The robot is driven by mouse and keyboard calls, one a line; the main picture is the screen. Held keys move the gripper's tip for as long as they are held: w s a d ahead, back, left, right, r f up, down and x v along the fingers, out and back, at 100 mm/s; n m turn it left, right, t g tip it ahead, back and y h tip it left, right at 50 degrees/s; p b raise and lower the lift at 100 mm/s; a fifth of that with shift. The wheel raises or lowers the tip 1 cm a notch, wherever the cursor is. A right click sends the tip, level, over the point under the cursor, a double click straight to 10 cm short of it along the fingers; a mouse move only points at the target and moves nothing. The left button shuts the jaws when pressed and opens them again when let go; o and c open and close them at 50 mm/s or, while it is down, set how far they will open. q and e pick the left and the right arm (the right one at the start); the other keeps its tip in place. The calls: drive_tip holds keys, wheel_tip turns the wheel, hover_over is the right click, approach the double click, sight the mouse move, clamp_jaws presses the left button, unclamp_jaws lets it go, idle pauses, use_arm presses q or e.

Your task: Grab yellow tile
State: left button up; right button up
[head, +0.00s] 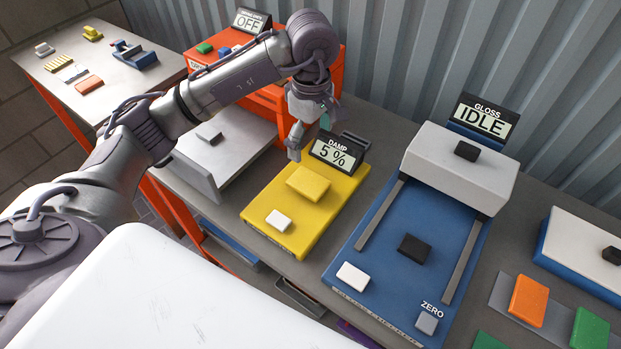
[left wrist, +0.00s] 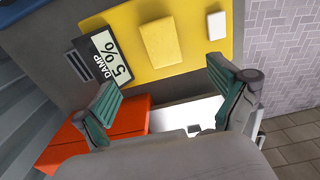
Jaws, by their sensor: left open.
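A yellow tile (head: 308,183) lies flat on the yellow damp meter (head: 275,236), whose display reads "DAMP 5 %". A smaller white tile (head: 278,220) lies on the same meter, nearer to me. My left gripper (head: 309,138) hangs over the back end of the meter, just behind the yellow tile and apart from it. In the left wrist view the open, empty fingers (left wrist: 165,76) point toward the yellow tile (left wrist: 162,39), which shows beyond them. My right gripper is not in view.
A blue gloss device (head: 385,277) reading "IDLE" stands to the right. An orange-red box (head: 262,103) with an "OFF" display is behind on the left. An orange tile (head: 528,300) and a green tile (head: 590,331) lie far right. A side table (head: 118,78) holds several small objects.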

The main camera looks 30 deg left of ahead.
use_arm(q)
drive_tip(key=p, duration=0.2)
hover_over(308, 182)
drive_tip(key=f, duration=0.7)
drive_tip(key=shift+d+f, duration=0.3)
drive_tip(key=shift+d, duration=0.05)
drive_tip(key=shift+f, duration=0.3)
drive_tip(key=f, duration=0.1)
drive_tip(key=f+p, duration=0.2)
drive_tip(key=shift+a+f, duration=0.3)
drive_tip(key=shift+f, duration=0.5)
drive_tip(key=c, duration=1.3)
drive_tip(key=shift+o, duration=0.2)
